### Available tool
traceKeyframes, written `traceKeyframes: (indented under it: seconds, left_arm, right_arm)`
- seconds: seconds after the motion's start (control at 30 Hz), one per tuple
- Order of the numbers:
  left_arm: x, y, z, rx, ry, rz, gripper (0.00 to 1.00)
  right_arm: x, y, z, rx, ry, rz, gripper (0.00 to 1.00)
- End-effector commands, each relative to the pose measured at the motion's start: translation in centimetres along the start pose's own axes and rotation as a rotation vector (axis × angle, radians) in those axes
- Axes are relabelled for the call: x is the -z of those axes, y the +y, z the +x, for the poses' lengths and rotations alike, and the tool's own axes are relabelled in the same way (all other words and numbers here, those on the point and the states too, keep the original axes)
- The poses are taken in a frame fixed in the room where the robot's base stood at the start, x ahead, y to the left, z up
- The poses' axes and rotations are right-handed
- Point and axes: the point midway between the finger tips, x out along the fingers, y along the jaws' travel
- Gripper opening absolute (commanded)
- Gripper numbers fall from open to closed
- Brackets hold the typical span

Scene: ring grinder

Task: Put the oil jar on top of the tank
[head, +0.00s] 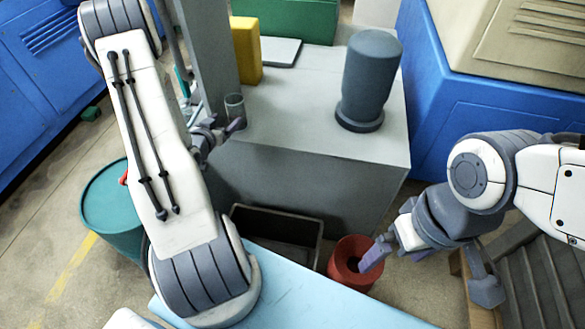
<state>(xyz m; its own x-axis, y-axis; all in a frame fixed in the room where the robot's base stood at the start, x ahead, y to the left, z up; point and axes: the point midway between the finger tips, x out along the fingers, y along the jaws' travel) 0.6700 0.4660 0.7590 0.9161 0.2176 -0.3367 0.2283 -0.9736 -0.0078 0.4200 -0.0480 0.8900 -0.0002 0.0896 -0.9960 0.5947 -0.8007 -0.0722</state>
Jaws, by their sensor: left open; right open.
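A small grey, cup-like jar (234,105), which looks like the oil jar, stands upright at the left edge of the top of a large grey box (300,130), which looks like the tank. My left gripper (222,124) is open right beside the jar, with one purple fingertip just below and in front of it. Whether the fingers touch the jar cannot be told. My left arm and a grey post hide part of this area. My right gripper (384,250) is open and empty, low in front of the box, over a red bin.
A large blue-grey cylinder (369,82) stands at the box top's right. The middle of the top is free. A red bin (343,270), dark crate (270,225) and teal barrel (108,205) stand below.

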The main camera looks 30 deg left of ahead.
Motion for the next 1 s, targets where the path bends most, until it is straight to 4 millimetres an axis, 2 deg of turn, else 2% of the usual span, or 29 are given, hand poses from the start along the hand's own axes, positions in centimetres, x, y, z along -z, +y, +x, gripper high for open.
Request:
traceKeyframes:
  seconds: [0.07,0.17,0.27,0.33,0.47,0.5,0.57,0.6,0.67,0.73,0.8,0.87,0.9,1.0]
  left_arm:
    - [0.2,0.3,0.1,-0.005,-0.006,0.006,0.81]
    - [0.9,2.2,0.8,-0.031,-0.048,0.037,0.81]
    - [2.1,6.2,1.6,-0.08,-0.135,0.101,0.81]
    - [3.1,10.2,1.7,-0.12,-0.22,0.158,0.81]
    - [4.5,18.1,-0.5,-0.191,-0.385,0.258,0.81]
    - [4.8,20.4,-1.8,-0.213,-0.434,0.286,0.81]
    - [5.0,23.8,-4.2,-0.247,-0.507,0.326,0.81]
    - [5.0,25.9,-6.1,-0.271,-0.555,0.351,0.81]
    - [4.9,28.9,-9.4,-0.31,-0.629,0.39,0.81]
    - [4.5,31.8,-13.9,-0.36,-0.714,0.436,0.81]
    - [3.9,33.9,-18.8,-0.415,-0.802,0.483,0.81]
    - [3.3,35.1,-22.9,-0.462,-0.873,0.525,0.81]
    - [2.9,35.5,-25.5,-0.492,-0.919,0.553,0.81]
    - [2.1,35.8,-31.0,-0.555,-1.015,0.616,0.81]
  right_arm:
    - [0.0,0.0,0.0,0.0,0.0,0.0,1.0]
    - [0.0,0.0,0.0,0.0,0.0,0.0,1.0]
    - [0.0,0.0,0.0,0.0,0.0,0.0,1.0]
    - [0.0,0.0,0.0,0.0,0.0,0.0,1.0]
    - [0.0,0.0,0.0,0.0,0.0,0.0,1.0]
    - [0.0,0.0,0.0,0.0,0.0,0.0,1.0]
    - [0.0,0.0,0.0,0.0,0.0,0.0,1.0]
    - [0.0,0.0,0.0,0.0,0.0,0.0,1.0]
    - [0.0,0.0,0.0,0.0,0.0,0.0,1.0]
    - [0.0,0.0,0.0,0.0,0.0,0.0,1.0]
    - [0.0,0.0,0.0,0.0,0.0,0.0,1.0]
    - [0.0,0.0,0.0,0.0,0.0,0.0,1.0]
    - [0.0,0.0,0.0,0.0,0.0,0.0,1.0]
    - [0.0,0.0,0.0,0.0,0.0,0.0,1.0]
